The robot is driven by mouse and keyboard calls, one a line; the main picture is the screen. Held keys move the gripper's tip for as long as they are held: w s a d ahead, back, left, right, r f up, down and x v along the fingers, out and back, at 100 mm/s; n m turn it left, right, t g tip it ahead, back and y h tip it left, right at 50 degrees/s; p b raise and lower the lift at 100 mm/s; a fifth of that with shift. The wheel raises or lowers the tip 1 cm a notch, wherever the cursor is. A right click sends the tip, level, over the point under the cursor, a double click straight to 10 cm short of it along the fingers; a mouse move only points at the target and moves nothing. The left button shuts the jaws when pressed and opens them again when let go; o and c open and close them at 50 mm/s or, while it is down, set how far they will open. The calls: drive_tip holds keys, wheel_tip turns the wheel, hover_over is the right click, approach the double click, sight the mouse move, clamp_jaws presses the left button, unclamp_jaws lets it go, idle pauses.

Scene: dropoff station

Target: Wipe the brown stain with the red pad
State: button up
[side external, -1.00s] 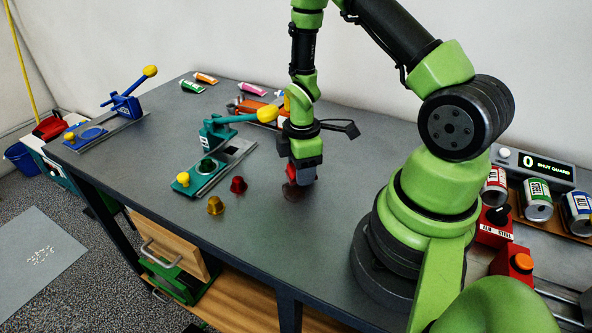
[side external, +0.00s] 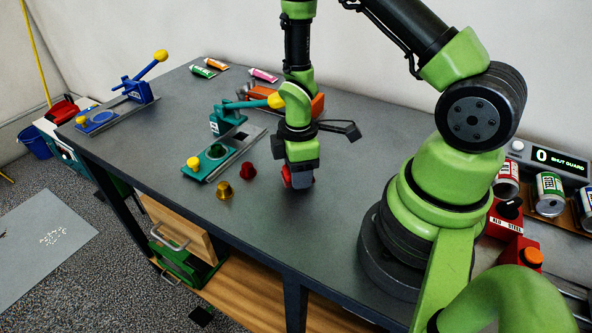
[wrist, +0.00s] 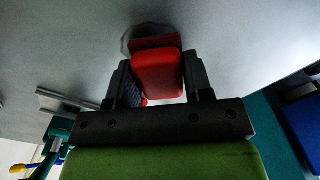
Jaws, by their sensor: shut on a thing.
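My gripper (side external: 300,180) is low over the grey bench, to the right of the green press. It is shut on the red pad (side external: 287,176), which also shows between the fingers in the wrist view (wrist: 158,72). The pad is at or very close to the bench top; exact contact is hard to tell. No brown stain is clearly visible now in the side view; the gripper and pad cover that spot. In the wrist view a dark reddish strip and a greyish outline show just beyond the pad; I cannot tell whether they are stain, pad edge or shadow.
Cans (side external: 548,194) stand at the right. The bench front is clear.

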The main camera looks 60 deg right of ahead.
drive_tip(key=shift+d, duration=2.75)
drive_tip(key=shift+d+r, duration=0.1)
drive_tip(key=shift+r, duration=0.1)
wheel_tip(320, 180, up, 6)
drive_tip(key=m, duration=0.9)
hover_over(330, 143)
wheel_tip(330, 143, down, 3)
drive_tip(key=shift+r, duration=0.2)
drive_tip(key=shift+f, duration=2.55)
